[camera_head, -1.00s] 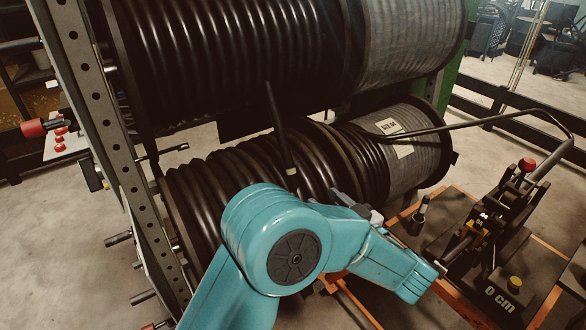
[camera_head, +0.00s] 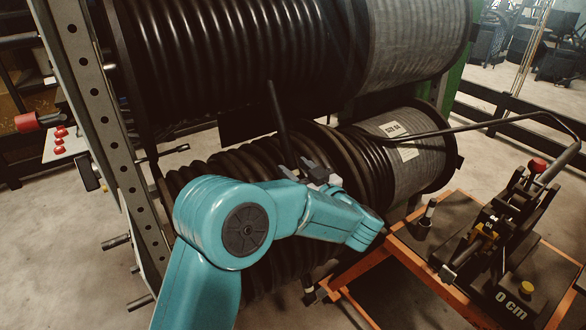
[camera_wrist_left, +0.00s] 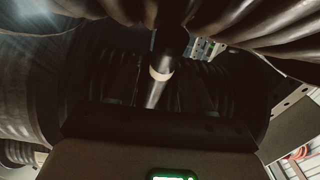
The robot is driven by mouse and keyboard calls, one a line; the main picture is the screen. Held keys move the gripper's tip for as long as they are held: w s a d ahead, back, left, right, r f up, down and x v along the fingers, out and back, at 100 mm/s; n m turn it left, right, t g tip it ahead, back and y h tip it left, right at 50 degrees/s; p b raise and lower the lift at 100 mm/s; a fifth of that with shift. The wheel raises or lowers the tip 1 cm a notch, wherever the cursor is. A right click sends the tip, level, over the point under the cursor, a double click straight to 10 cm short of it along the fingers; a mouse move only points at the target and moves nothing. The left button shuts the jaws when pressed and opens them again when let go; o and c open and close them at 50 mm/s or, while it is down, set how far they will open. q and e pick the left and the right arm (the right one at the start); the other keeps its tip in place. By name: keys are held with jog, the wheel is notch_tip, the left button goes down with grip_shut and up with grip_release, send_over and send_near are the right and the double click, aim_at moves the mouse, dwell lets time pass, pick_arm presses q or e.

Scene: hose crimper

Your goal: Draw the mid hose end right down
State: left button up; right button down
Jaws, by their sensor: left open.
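The mid hose end (camera_head: 278,112) is a thin black hose hanging down, slightly tilted, between the upper and lower reels. Its lower part is hidden by my gripper in the head view. In the left wrist view the hose end (camera_wrist_left: 165,55) comes down in the upper middle, with a pale band near its tip. My left gripper (camera_head: 308,168) is open beside the hose's lower part, in front of the lower reel. In the wrist view the hose lies ahead of the gripper's dark body, roughly centred; I cannot tell whether a finger touches it. My right gripper is not in view.
The upper reel (camera_head: 235,50) and the lower reel (camera_head: 345,160), wound with black hose, crowd the space around my gripper. A perforated steel upright (camera_head: 92,110) stands at left. The crimper (camera_head: 505,215) stands on an orange-framed cart (camera_head: 345,280) at right. A hose arcs across to it.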

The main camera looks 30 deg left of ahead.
pick_arm(q)
jog(key=shift+x, duration=0.75)
